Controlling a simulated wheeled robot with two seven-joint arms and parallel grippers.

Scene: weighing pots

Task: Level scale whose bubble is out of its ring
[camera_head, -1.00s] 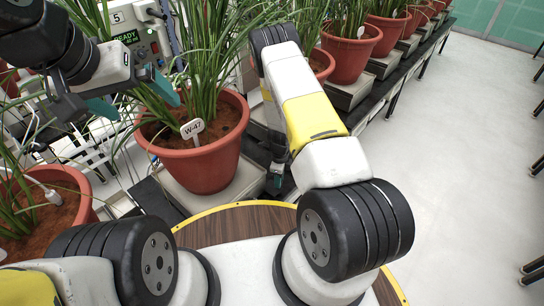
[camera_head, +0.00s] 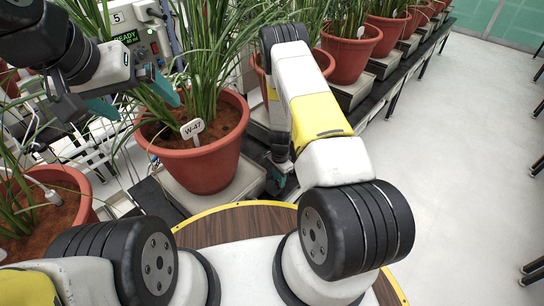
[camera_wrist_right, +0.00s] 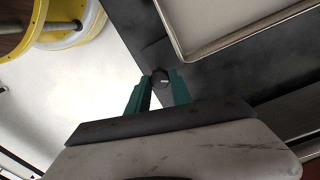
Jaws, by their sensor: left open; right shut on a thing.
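A scale (camera_head: 238,186) with a pale plate carries the red-brown pot (camera_head: 203,165) tagged W-47. A pale scale plate (camera_wrist_right: 236,45) also shows in the right wrist view, at the upper right. My right gripper (camera_head: 277,172) is low at the scale's right side. In the right wrist view my right gripper (camera_wrist_right: 160,88) has its teal fingers on either side of a small dark round knob (camera_wrist_right: 160,77) and is shut on it. My left gripper (camera_head: 135,100) is open and empty at the W-47 plant's left. No bubble or ring can be made out.
Another pot (camera_head: 45,215) stands at the left. A box with a READY display (camera_head: 128,40) is behind the left gripper. More pots on scales (camera_head: 350,58) line the bench to the upper right. The pale floor (camera_head: 460,170) is open at the right.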

